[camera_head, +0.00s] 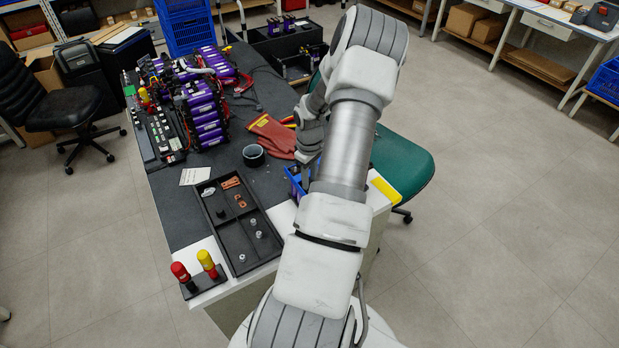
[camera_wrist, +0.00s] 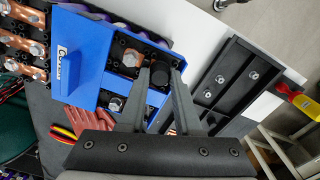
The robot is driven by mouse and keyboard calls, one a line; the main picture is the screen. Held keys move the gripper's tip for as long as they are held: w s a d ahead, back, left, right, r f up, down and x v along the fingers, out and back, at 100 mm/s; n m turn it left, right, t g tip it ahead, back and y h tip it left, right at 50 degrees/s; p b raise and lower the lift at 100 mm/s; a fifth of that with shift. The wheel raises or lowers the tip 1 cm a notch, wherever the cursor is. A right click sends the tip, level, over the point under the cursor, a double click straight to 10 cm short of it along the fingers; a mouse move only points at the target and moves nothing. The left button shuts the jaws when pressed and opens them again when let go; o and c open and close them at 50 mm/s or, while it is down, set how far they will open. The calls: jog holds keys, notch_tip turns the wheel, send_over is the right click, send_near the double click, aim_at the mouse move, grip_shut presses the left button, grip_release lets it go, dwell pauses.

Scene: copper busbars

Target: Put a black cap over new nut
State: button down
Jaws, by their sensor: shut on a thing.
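My gripper (camera_wrist: 161,70) is shut on a black cap (camera_wrist: 160,76) in the wrist view. The cap sits between the two fingertips, over the right part of a blue battery module (camera_wrist: 80,62). Silver nuts show on the module, one on a copper piece (camera_wrist: 130,60) beside the left finger and another (camera_wrist: 115,103) lower down. What lies under the cap is hidden, and I cannot tell whether it touches the module.
A black parts tray (camera_head: 262,262) holds loose nuts, copper pieces and a small black part; it also shows in the wrist view (camera_wrist: 211,107). Red and yellow screwdrivers (camera_head: 193,268) stand at the table corner.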

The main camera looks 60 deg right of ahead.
jog(key=shift+f, duration=0.1)
jog(key=c, duration=0.5)
grip_release()
jog(key=shift+r+p, duration=2.05)
jog(key=shift+r, duration=1)
